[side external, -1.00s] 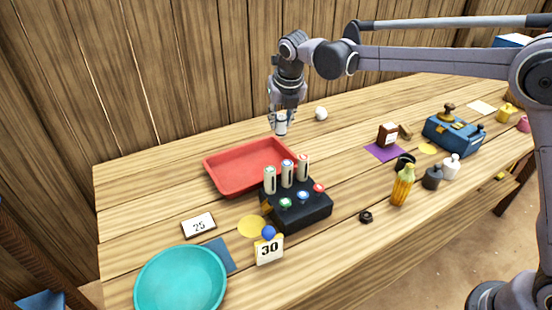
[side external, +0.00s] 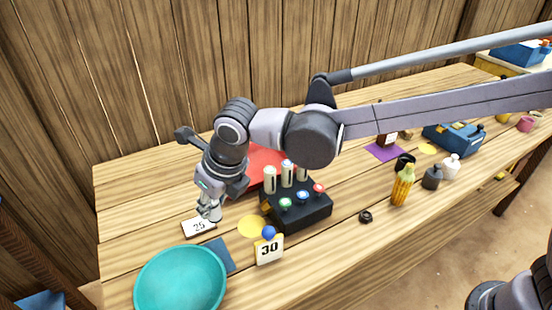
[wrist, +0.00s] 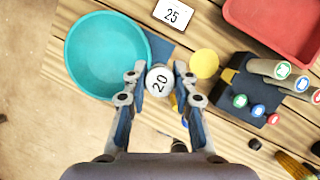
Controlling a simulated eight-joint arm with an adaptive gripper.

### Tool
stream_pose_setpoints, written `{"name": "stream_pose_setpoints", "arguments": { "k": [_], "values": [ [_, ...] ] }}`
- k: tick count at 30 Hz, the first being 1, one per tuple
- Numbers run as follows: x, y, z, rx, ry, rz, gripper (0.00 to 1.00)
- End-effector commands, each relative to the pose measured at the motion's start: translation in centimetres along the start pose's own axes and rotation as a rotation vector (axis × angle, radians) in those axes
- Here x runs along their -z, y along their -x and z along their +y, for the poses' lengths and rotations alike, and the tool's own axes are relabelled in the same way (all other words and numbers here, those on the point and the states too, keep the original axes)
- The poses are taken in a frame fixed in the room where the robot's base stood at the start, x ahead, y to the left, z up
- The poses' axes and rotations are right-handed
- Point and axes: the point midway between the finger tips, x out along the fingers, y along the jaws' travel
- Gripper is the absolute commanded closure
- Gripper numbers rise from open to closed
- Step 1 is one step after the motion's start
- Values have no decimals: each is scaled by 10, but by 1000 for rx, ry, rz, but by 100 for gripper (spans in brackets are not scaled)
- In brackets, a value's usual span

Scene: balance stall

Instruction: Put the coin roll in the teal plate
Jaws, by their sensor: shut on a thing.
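My gripper (side external: 209,207) is shut on the coin roll (wrist: 158,82), a short white cylinder whose round end reads 20. In the side view the coin roll (side external: 215,213) shows small and pale at the fingertips, held above the table near the 25 card. The teal plate (side external: 153,284) is round, shallow and empty at the front left. In the wrist view the teal plate (wrist: 98,52) lies just left of my gripper (wrist: 160,83), and the coin roll appears beside its right rim.
The 25 card (side external: 198,226) lies behind the plate. A black box (side external: 303,213) with three upright tubes and a red tray (side external: 263,160) stand beyond.

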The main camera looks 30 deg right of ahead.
Motion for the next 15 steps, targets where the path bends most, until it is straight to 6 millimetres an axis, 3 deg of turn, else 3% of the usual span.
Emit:
{"name": "stream_pose_setpoints", "arguments": {
  "k": [9,15],
  "values": [
    [11,-29,3,-1,0,0,100],
    [15,-48,34,-2,2,1,100]
  ]
}}
